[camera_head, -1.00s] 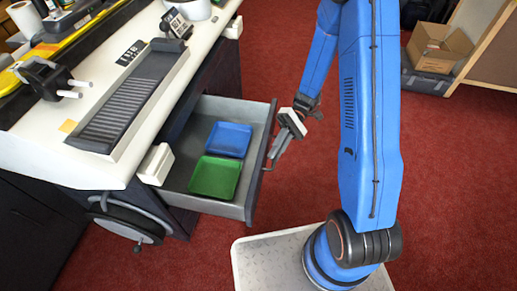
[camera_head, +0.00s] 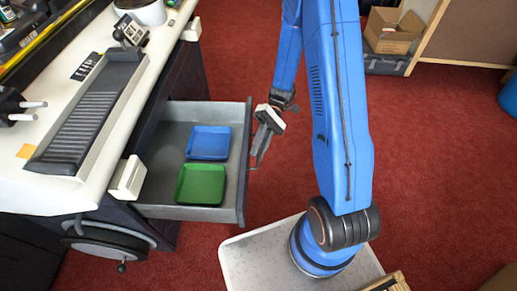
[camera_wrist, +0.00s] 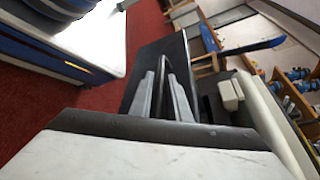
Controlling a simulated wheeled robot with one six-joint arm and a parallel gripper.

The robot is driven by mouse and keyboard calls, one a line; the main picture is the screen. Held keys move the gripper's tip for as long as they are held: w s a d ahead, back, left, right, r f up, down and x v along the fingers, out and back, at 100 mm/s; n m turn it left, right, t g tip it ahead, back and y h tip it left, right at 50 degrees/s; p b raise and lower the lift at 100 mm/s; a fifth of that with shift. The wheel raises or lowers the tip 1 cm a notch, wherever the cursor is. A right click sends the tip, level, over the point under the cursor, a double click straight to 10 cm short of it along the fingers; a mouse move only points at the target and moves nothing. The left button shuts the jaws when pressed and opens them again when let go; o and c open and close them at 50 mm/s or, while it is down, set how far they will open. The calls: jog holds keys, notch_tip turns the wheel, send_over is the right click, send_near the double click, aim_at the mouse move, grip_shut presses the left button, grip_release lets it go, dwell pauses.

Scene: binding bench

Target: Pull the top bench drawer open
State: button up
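The top bench drawer (camera_head: 168,146) stands well out from the white-topped bench in the head view, its grey inside in plain sight. A blue tray (camera_head: 208,142) and a green tray (camera_head: 201,184) lie in it. My gripper (camera_head: 256,160) is at the outer side of the drawer's dark front, at handle height. In the wrist view, my gripper's two grey fingers (camera_wrist: 164,78) come close together around a thin dark bar, which looks like the drawer handle. The dark drawer front (camera_wrist: 150,62) is just beyond. The fingers' contact with the bar is partly hidden.
The bench top (camera_head: 40,190) carries a long grey ribbed tray (camera_head: 85,115) and a white pot (camera_head: 142,12). A white block (camera_head: 127,178) sticks out at the bench edge. A cardboard box (camera_head: 392,32) stands at the back right.

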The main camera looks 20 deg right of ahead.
jog(key=v, duration=1.7)
jog(key=shift+w, duration=0.15)
jog(key=shift+d+r, duration=0.1)
jog(key=shift+r, duration=0.1)
jog(key=s+r+m+t+h, duration=0.3)
jog(key=s+r+t+h, duration=0.7)
jog(key=s+r+t, duration=0.6)
jog(key=s+r, duration=0.4)
jog(key=s, duration=0.3)
jog(key=shift+a+t, duration=0.3)
jog(key=shift+a, duration=0.05)
jog(key=shift+s, duration=0.25)
